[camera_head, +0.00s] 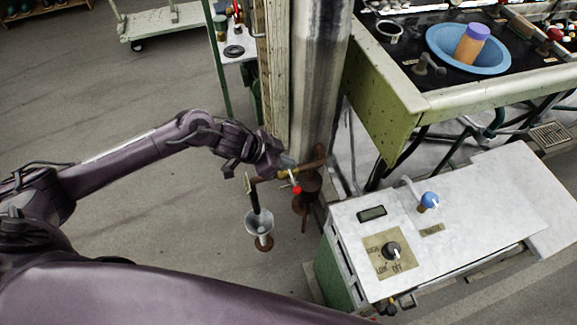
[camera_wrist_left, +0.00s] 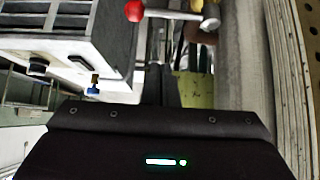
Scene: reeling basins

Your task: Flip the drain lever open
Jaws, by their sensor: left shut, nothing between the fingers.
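The drain lever (camera_head: 295,180) is a short pale metal handle with a red ball end, on a brass valve (camera_head: 285,173) in a thin brown pipe beside the large steel column. In the wrist view the lever (camera_wrist_left: 172,15) lies across the top, its red ball at the left and its pivot end at the right. My left gripper (camera_head: 287,162) is shut and empty, close to the valve and just above the lever in the head view. Its dark fingers (camera_wrist_left: 162,80) show below the lever in the wrist view. I cannot tell whether they touch it. My right gripper is out of view.
A dark tube hangs from the pipe's left end over a grey funnel (camera_head: 259,222). The steel column (camera_head: 318,80) stands right behind the valve. A white-topped control box (camera_head: 460,215) with knobs is at the right. Open floor (camera_head: 100,110) lies to the left.

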